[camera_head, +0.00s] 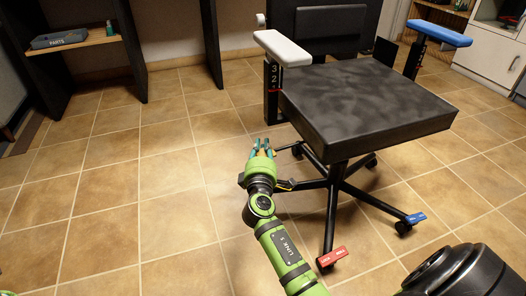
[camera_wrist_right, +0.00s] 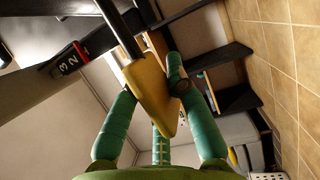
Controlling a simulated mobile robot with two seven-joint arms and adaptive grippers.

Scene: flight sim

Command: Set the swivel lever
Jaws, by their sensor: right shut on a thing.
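The office chair has a dark square seat (camera_head: 365,100) and a white left armrest (camera_head: 283,47) on a black post with numbers (camera_head: 273,78). My right gripper (camera_head: 262,147) is low at the left of the chair, beside the seat's near left side. In the right wrist view, its teal fingers close around a yellow lever (camera_wrist_right: 148,82) on a dark rod. The lever is mostly hidden by the fingers in the head view. The numbered post also shows in the wrist view (camera_wrist_right: 70,60).
A blue armrest (camera_head: 440,32) is on the chair's right. Chair legs spread on the tiled floor with a red tag (camera_head: 331,257) and a blue tag (camera_head: 415,218). A parts bin (camera_head: 59,39) sits on a shelf at the back left. Floor at left is clear.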

